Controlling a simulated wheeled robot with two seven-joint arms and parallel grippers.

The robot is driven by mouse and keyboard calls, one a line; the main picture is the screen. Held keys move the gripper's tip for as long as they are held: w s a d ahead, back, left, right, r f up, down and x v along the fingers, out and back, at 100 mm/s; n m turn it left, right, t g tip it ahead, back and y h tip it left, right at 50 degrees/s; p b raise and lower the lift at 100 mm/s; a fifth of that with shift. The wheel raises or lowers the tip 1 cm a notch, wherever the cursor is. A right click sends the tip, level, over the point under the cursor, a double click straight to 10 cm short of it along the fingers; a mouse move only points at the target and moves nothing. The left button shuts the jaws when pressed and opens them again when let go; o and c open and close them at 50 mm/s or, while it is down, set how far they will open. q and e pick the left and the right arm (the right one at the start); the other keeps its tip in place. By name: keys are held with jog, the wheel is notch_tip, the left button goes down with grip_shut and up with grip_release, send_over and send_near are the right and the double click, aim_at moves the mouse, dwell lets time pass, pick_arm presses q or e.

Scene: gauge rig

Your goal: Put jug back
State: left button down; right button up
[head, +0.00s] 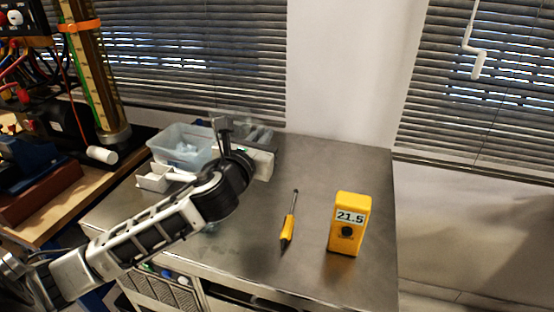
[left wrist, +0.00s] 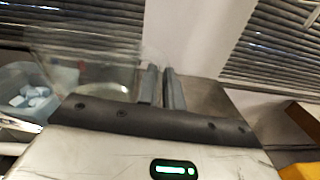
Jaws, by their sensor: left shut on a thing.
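The clear glass jug (left wrist: 85,72) shows in the left wrist view, left of my left gripper's fingers. My left gripper (left wrist: 163,88) is shut, and its two dark fingers are close together at the jug's right side. The exact grip point is hard to make out through the glass. In the head view the jug (head: 258,133) is a faint see-through shape by my left gripper (head: 224,130), over the back of the grey worktop (head: 330,170). My wrist hides part of it. I cannot tell whether its base touches the worktop. My right gripper is not in view.
A yellow meter (head: 348,222) reading 21.5 and a yellow-handled tool (head: 289,222) are on the right. Blinds and wall close off the back.

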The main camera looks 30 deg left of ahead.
pick_arm(q)
jog(key=w+f, duration=0.2)
jog(key=w, duration=0.1)
jog(key=w+f+b, duration=0.1)
jog(key=w+f, duration=0.2)
jog(key=w+a+f+b, duration=0.1)
jog(key=w+f, duration=0.1)
jog(key=w, duration=0.1)
jog(key=shift+w+f, duration=0.25)
jog(key=shift+f, duration=0.15)
notch_tip(320, 180, down, 3)
jog(key=shift+w+r+b, duration=0.1)
jog(key=shift+r+b, duration=0.1)
jog(key=shift+b, duration=0.35)
jog(key=shift+f, duration=0.3)
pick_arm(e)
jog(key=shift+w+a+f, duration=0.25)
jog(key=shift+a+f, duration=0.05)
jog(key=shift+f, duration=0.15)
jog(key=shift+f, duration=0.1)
